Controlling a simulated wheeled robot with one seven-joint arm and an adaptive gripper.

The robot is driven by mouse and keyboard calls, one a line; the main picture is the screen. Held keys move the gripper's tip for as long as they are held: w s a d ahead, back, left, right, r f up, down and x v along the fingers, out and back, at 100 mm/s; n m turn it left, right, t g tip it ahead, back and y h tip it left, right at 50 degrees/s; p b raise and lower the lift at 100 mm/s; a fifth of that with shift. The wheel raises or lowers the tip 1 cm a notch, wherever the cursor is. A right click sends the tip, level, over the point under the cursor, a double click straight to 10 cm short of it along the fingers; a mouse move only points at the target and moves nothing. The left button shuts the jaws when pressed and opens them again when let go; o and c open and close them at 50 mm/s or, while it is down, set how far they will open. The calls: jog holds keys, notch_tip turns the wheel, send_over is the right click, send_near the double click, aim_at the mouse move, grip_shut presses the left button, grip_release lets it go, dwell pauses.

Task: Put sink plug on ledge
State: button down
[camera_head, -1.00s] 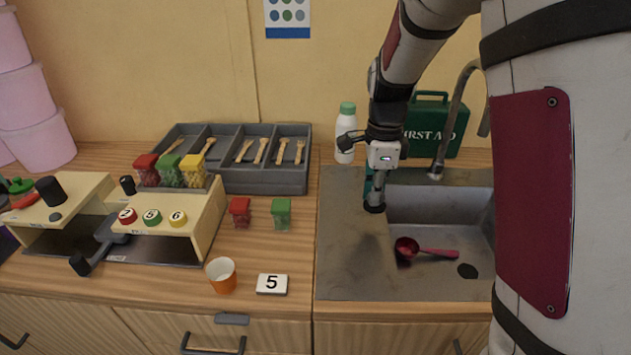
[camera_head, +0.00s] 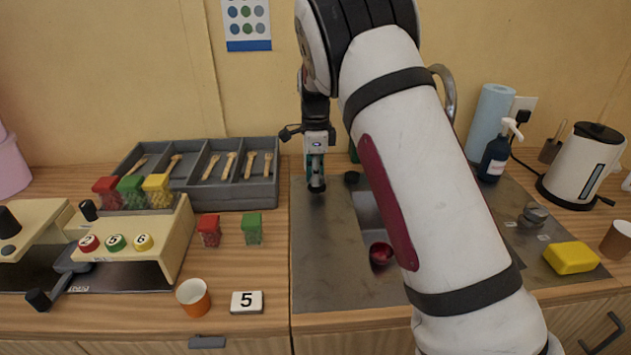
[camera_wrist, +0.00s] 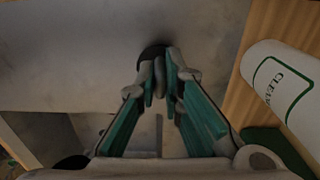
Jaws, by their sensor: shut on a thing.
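My gripper (camera_head: 316,178) is over the left rear of the grey steel sink top (camera_head: 325,260), left of the basin. Its teal fingers (camera_wrist: 163,88) are closed together on a dark round piece, which I take to be the sink plug (camera_wrist: 151,54). The plug shows at the fingertips in the head view too (camera_head: 317,189). It is low over the steel; I cannot tell whether it touches it. The bare steel strip around the basin looks like the ledge. The basin (camera_head: 368,212) is partly hidden by my arm.
A small dark round object (camera_head: 351,177) sits right of my gripper. A red scoop (camera_head: 381,254) lies in the basin. A white cleaner bottle (camera_wrist: 287,85) stands close by. A grey cutlery tray (camera_head: 235,198) is to the left. The front left steel is clear.

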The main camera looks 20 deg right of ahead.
jog(key=shift+f, duration=0.9)
jog(key=shift+f, duration=0.2)
jog(key=c, duration=1.7)
grip_release()
